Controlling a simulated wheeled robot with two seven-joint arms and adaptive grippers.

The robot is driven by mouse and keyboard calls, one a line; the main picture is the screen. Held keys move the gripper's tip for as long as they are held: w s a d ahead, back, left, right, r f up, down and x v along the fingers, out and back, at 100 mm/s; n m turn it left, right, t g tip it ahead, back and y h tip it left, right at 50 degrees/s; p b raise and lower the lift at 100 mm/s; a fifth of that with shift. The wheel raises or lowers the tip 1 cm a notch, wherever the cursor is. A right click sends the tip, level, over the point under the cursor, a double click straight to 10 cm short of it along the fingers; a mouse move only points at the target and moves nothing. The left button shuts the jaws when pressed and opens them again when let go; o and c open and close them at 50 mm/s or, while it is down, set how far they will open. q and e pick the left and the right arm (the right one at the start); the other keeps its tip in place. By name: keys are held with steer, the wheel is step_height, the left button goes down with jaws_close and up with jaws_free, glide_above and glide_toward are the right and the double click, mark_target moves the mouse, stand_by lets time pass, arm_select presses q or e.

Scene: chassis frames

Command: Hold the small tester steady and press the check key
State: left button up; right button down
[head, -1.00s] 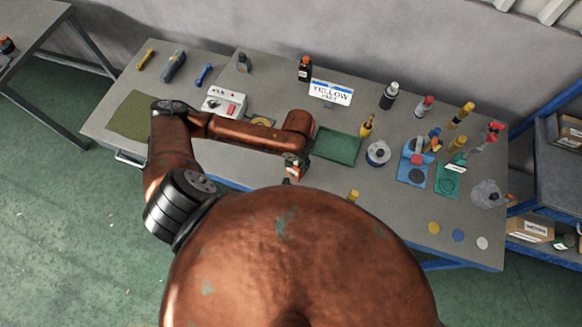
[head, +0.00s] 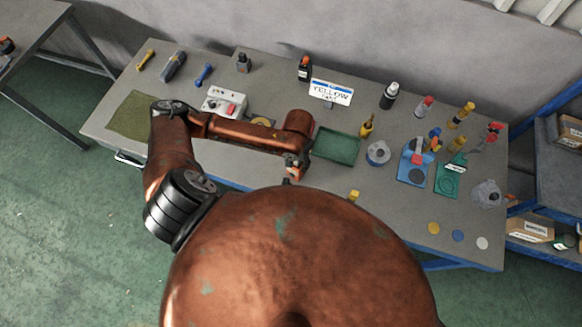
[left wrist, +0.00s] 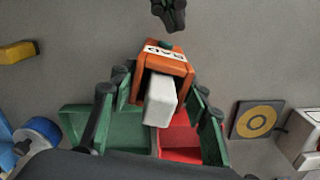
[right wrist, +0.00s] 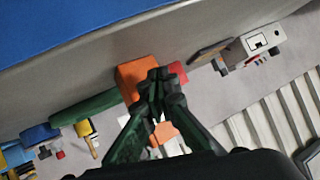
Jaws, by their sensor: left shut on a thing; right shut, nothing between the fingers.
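The small tester (left wrist: 168,62) is an orange body with a label reading "BAD", a white block (left wrist: 160,100) at its near side and a small dark green piece on top. My left gripper (left wrist: 160,80) is shut on it, with green fingers on both sides, above the trays. My right gripper (right wrist: 158,78) is shut and empty. Its fingertips also show at the top of the left wrist view (left wrist: 168,14), apart from the tester. In the right wrist view an orange body (right wrist: 136,78) is just beyond the fingertips. In the head view my arm largely hides the tester.
A green tray (head: 318,153) lies on the table (head: 400,215), and a red tray (left wrist: 172,140) shows beside it in the left wrist view. A white box with a red switch (head: 238,96) and a yellow-ringed square pad (left wrist: 257,117) are nearby. Bottles and tools stand farther back.

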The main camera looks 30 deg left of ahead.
steer(key=shift+w, duration=0.1)
steer(key=shift+w, duration=0.35)
steer(key=shift+w, duration=0.55)
stand_by(0.8)
steer(key=shift+s, duration=0.95)
steer(key=shift+s+a, duration=0.1)
steer(key=shift+s, duration=2.45)
